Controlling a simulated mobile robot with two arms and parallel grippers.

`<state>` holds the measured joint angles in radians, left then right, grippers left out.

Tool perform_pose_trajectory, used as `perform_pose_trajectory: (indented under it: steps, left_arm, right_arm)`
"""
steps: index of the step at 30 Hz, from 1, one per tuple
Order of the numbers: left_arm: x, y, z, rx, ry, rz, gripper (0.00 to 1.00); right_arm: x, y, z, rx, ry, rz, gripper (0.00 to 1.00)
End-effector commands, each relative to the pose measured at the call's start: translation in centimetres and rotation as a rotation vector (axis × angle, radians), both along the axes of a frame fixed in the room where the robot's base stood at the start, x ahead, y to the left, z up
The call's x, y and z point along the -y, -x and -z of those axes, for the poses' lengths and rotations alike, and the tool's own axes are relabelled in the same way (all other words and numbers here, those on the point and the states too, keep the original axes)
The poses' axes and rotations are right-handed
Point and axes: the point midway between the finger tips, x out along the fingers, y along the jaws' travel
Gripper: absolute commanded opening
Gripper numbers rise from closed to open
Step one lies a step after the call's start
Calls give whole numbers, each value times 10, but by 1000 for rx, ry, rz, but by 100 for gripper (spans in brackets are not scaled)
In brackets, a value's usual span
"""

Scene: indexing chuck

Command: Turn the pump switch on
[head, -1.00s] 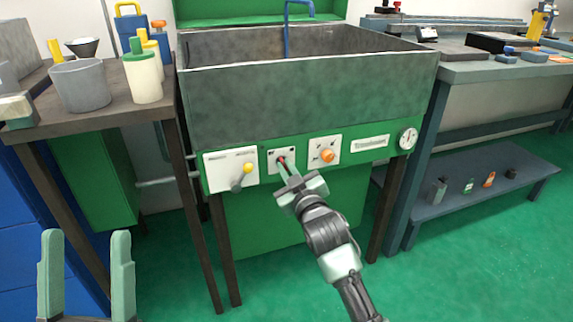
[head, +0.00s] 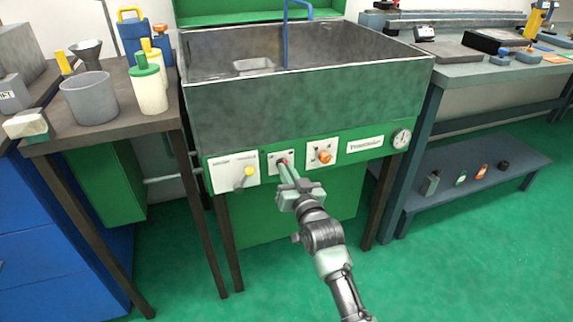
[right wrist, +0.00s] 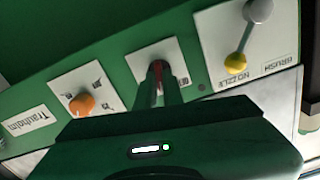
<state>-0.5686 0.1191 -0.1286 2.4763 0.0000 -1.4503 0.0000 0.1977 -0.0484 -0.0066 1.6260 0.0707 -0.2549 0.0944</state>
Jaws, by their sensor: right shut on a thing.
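The pump station is a grey sink (head: 310,105) with a green front panel (head: 222,203). A small white plate (head: 272,156) in the panel carries a red switch (head: 284,161); the right wrist view shows the red part (right wrist: 159,70) between my fingers. My right gripper (head: 285,166) is shut on this switch, coming from below and in front. The fingers (right wrist: 167,88) hide most of the switch, so I cannot tell its position. My left gripper is out of view.
Left of the switch is a plate with a yellow-ended lever (head: 249,172), labelled BRUSH and NOZZLE in the right wrist view. Right of it are an orange knob (head: 324,156) and a gauge (head: 401,139). A side table (head: 118,125) with pots stands left.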

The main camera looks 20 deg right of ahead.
Motion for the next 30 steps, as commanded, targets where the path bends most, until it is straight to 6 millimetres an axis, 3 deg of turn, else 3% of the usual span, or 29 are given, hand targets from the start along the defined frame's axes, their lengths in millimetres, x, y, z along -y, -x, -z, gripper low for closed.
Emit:
perform_pose_trajectory:
  steps: [2, 3, 13, 21, 30]
  left_arm:
    - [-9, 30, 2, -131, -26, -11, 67]
    - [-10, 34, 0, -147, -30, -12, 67]
    - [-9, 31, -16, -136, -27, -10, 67]
    - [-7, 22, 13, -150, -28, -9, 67]
    - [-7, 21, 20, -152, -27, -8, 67]
  right_arm:
    - [0, 0, -2, -5, -48, 0, 0]
    - [0, 0, -2, -7, -72, 0, 0]
    - [1, 0, -1, -10, -236, 0, 0]
    - [1, 0, 1, -13, -315, 0, 0]
    - [1, 0, 1, -12, -333, 0, 0]
